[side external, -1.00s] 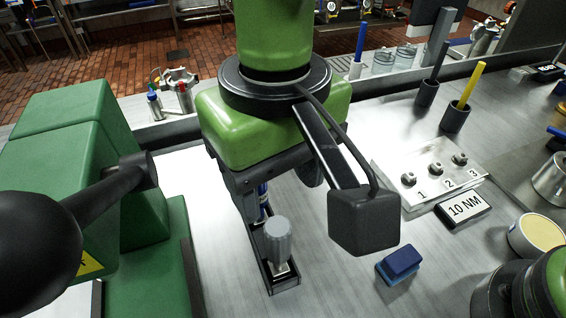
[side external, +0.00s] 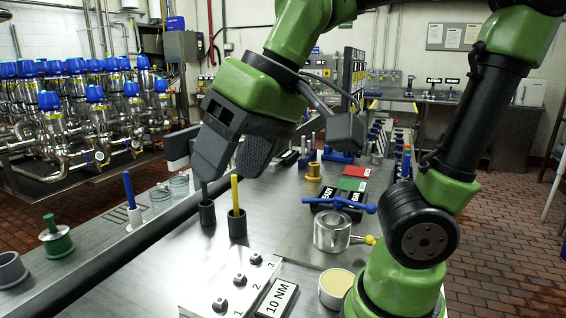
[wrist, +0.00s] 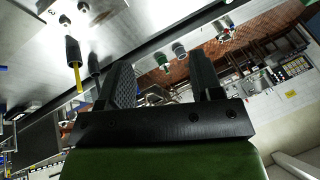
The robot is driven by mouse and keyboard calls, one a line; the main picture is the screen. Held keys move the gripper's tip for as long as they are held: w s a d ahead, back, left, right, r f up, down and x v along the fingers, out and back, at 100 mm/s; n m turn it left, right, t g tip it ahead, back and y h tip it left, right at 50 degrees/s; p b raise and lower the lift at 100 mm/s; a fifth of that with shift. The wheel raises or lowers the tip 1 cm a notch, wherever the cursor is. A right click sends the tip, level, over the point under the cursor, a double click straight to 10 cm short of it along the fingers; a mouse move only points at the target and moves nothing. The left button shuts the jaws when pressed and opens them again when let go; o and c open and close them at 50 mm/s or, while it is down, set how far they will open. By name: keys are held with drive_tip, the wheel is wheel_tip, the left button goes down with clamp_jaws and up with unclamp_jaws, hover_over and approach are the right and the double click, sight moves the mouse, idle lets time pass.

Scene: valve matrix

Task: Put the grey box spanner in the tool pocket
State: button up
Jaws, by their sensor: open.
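A dark grey rod (side external: 204,189), likely the grey box spanner, stands upright in a dark cup (side external: 207,213) on the bench; its top is hidden behind my gripper (side external: 226,174). In the wrist view the grey rod (wrist: 94,74) lies left of the left finger, outside the finger gap. My gripper is also in the wrist view (wrist: 160,64), its fingers apart with nothing between them. It is close above the cups. I cannot tell which holder is the tool pocket.
A yellow rod (side external: 235,193) stands in a neighbouring dark cup (side external: 237,224). A blue rod (side external: 128,188) stands in a white holder at the left. A numbered plate (side external: 232,284), a 10 NM sign (side external: 277,299) and a metal pot (side external: 332,232) are nearer and right.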

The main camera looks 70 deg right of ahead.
drive_tip(key=s+d+f+m+t, duration=0.1)
drive_tip(key=s+d+t, duration=0.1)
drive_tip(key=s+d, duration=0.2)
drive_tip(key=shift+s+d+f+m+h, duration=0.15)
drive_tip(key=shift+s+f+m+h, duration=0.05)
drive_tip(key=shift+s+m+h, duration=0.25)
